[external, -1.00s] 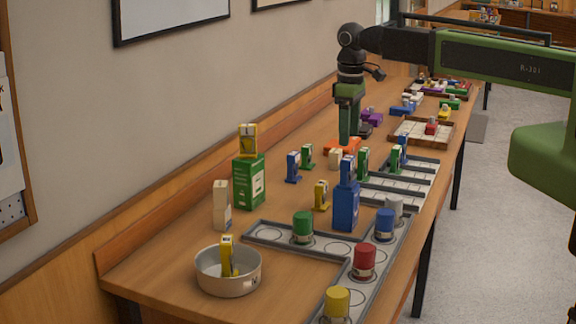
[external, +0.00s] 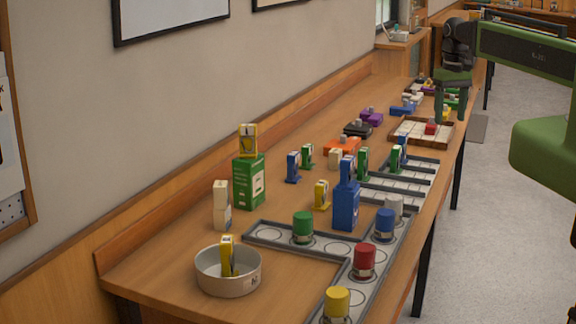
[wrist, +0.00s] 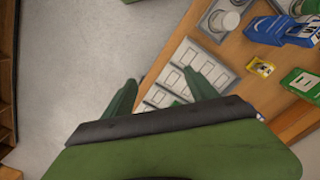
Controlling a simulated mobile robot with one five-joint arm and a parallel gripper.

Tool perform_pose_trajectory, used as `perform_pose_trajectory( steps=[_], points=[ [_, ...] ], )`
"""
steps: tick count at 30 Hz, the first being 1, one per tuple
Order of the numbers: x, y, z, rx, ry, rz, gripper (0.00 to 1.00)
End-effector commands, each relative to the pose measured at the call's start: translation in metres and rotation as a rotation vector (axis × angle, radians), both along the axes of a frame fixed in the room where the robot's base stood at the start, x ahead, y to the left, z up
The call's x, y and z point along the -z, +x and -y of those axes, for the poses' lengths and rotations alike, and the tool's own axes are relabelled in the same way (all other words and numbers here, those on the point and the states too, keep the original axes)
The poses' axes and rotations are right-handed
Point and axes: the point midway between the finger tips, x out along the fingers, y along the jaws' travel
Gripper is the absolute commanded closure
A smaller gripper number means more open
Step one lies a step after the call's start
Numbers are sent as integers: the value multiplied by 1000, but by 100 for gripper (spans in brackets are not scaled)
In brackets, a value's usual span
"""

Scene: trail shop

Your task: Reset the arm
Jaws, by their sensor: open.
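My gripper (external: 451,116) is green and hangs from my arm near the right edge of the long table (external: 150,268), beside the wooden tray. Its fingers are apart and nothing shows between them. In the wrist view the two green fingers of my gripper (wrist: 162,97) are spread, with the table edge and a grey sectioned tray (wrist: 204,70) beyond them.
A metal bowl (external: 213,284) holds a yellow item. A green box (external: 249,182), a blue box (external: 345,210) and several coloured jars stand on the table. A wooden tray (external: 398,139) holds a red item. The floor (external: 505,230) at right is clear.

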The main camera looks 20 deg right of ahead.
Motion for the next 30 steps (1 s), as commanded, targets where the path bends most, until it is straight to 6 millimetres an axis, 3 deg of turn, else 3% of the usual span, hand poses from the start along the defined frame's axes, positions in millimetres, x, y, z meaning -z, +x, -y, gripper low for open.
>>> perform_pose_trajectory(
  steps=[10,18,20,30],
  points=[
    [7,-1,5,14,0,0,33],
    [89,-1,5,13,0,0,33],
    [97,-1,5,13,0,0,33],
    [90,-1,5,12,0,0,33]
  ],
)
